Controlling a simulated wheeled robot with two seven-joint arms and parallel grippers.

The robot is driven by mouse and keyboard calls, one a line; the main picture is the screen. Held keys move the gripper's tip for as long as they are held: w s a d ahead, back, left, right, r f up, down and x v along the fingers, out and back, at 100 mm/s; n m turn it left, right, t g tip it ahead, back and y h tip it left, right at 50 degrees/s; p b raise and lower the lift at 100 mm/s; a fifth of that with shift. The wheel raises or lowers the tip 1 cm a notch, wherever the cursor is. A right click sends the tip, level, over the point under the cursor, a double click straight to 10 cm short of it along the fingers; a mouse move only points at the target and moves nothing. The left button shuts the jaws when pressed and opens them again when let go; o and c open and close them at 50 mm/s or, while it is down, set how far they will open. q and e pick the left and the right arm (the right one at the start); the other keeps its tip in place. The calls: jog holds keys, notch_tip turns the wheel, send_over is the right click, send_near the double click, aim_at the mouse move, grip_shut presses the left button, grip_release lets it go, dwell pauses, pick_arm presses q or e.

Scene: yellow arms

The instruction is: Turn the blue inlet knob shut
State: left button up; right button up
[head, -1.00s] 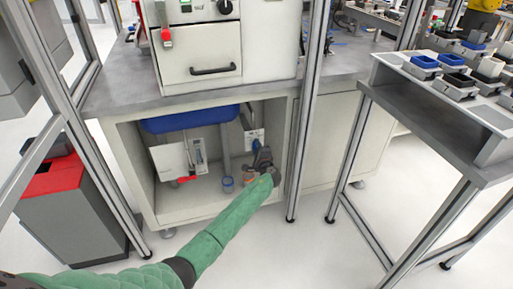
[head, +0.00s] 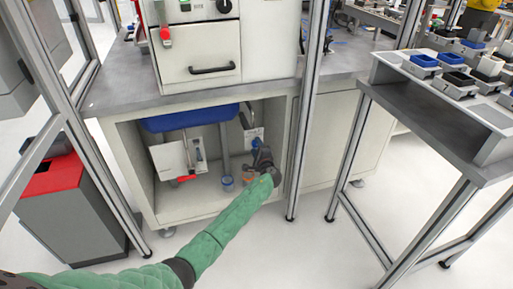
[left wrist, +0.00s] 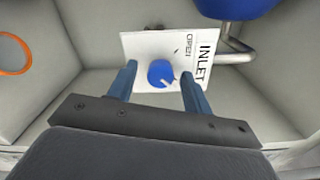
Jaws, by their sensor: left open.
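The blue inlet knob (left wrist: 161,73) is round with a pale pointer mark. It sits on a white panel (left wrist: 140,46) printed INLET and OPEN in the left wrist view. My left gripper (left wrist: 158,76) is open, with one blue-grey finger on each side of the knob in the picture; gaps show between fingers and knob, and I cannot tell whether the tips reach its depth. In the head view my left gripper (head: 262,155) is inside the open cabinet, in front of the white panel (head: 256,133); the knob is hidden there. My right gripper is not in view.
A blue basin (head: 190,119) hangs under the cabinet top; it also shows with its pipe in the left wrist view (left wrist: 238,8). A second white panel (head: 168,158) with a red handle (head: 186,178) stands left. Cabinet walls and a metal post (head: 305,120) flank my arm.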

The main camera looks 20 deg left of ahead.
pick_arm(q)
jog(key=v, duration=0.7)
jog(key=shift+s+d, duration=0.1)
jog(key=shift+s, duration=0.05)
